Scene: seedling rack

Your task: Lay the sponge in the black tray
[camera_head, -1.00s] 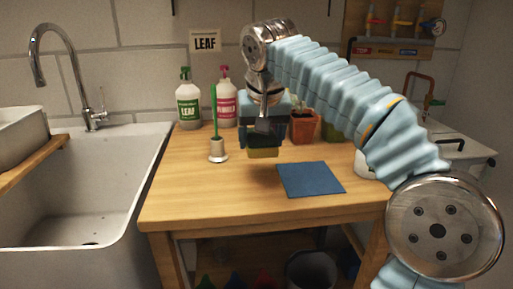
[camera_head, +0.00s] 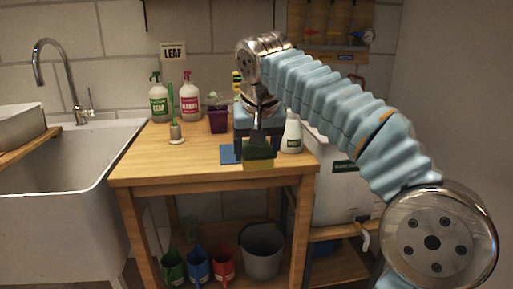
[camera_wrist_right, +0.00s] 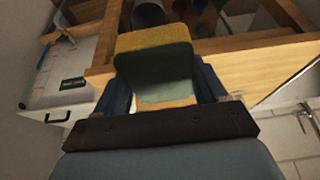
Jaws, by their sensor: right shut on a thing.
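The sponge (camera_head: 258,163) has a dark green side and a yellow side. My right gripper (camera_head: 257,140) is shut on it and holds it in front of the wooden table's right part, near the front edge. In the right wrist view the sponge (camera_wrist_right: 155,62) sits between the two dark blue fingers, with its yellow edge and green face showing. I cannot make out a black tray in any view. My left gripper is not in view.
On the wooden table (camera_head: 150,163) are a blue mat (camera_head: 228,155), a brush in a holder (camera_head: 176,133), two spray bottles, a purple pot (camera_head: 218,119) and a white bottle (camera_head: 292,135). A sink (camera_head: 60,170) is left; a white box (camera_head: 345,185) stands right.

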